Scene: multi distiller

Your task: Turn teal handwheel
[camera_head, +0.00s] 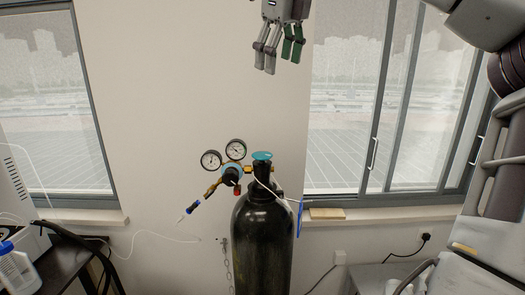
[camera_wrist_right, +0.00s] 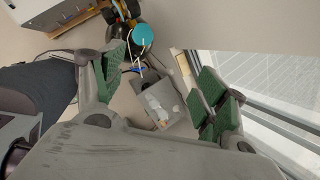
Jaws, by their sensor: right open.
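The teal handwheel (camera_head: 262,156) sits on top of the black gas cylinder (camera_head: 263,240), beside a regulator with two round gauges (camera_head: 223,154). In the right wrist view the teal handwheel (camera_wrist_right: 140,35) shows from above, near the top and between the finger directions. My right gripper (camera_head: 279,55) hangs above the handwheel, high and apart from it, with fingers pointing down. It also shows in the right wrist view (camera_wrist_right: 160,95), with green finger pads spread wide and nothing between them. My left gripper is not in view.
Windows flank the white wall behind the cylinder. A white hose and blue tag (camera_head: 299,218) hang by the cylinder's neck. A dark table with a bottle (camera_head: 17,268) stands at left, and a grey surface (camera_head: 385,277) at lower right. The space above the handwheel is clear.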

